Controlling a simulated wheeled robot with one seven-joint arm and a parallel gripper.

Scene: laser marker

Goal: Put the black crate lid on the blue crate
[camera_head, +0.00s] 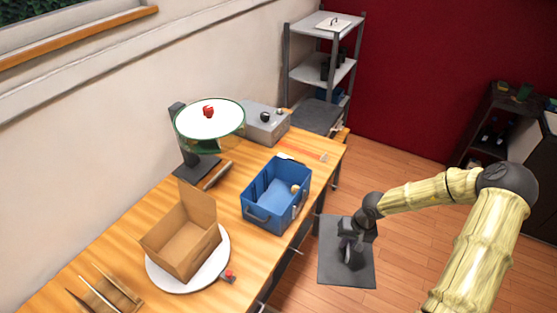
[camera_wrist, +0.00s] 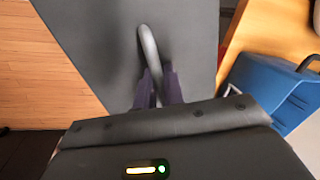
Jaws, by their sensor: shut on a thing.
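The black crate lid (camera_head: 333,272) is a flat dark panel, right of the table's edge and above the floor. My gripper (camera_head: 347,245) is shut on it. In the wrist view the lid (camera_wrist: 90,40) fills the upper middle, and my fingers (camera_wrist: 158,85) close around its curved grey handle (camera_wrist: 149,48). The blue crate (camera_head: 261,216) stands open-topped on the wooden table, left of the lid and apart from it. A small tan thing (camera_head: 295,189) shows inside its right side. The crate also shows at the right of the wrist view (camera_wrist: 265,88).
The wooden table (camera_head: 120,240) also bears an open cardboard box (camera_head: 180,245) on a white round plate (camera_head: 215,268), a green-rimmed lamp-like disc (camera_head: 208,120) and a grey box (camera_head: 268,125). A grey shelf (camera_head: 318,75) stands behind. Floor is free right of the table.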

